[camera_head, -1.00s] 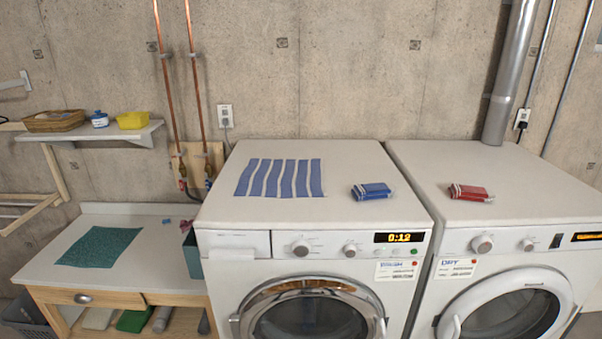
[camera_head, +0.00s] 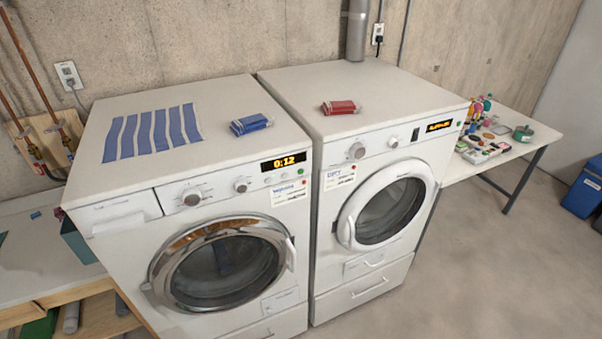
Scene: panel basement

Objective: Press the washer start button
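The washer (camera_head: 120,191) is the white front-loader at left, with a round chrome-rimmed door (camera_head: 222,264) that looks shut. Its control panel has two knobs, an orange display (camera_head: 284,162) reading 0:12, and a row of small buttons below the display. A green button (camera_head: 287,175) and a red button (camera_head: 300,171) sit at the right end of that row. Their markings are too small to read. Neither of my grippers is in view.
The dryer (camera_head: 340,88) stands close on the right of the washer. A striped cloth (camera_head: 153,131) and a blue pack (camera_head: 250,124) lie on the washer; a red pack (camera_head: 340,107) lies on the dryer. A cluttered table (camera_head: 538,142) and blue bin (camera_head: 584,188) stand right. Floor in front (camera_head: 480,270) is clear.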

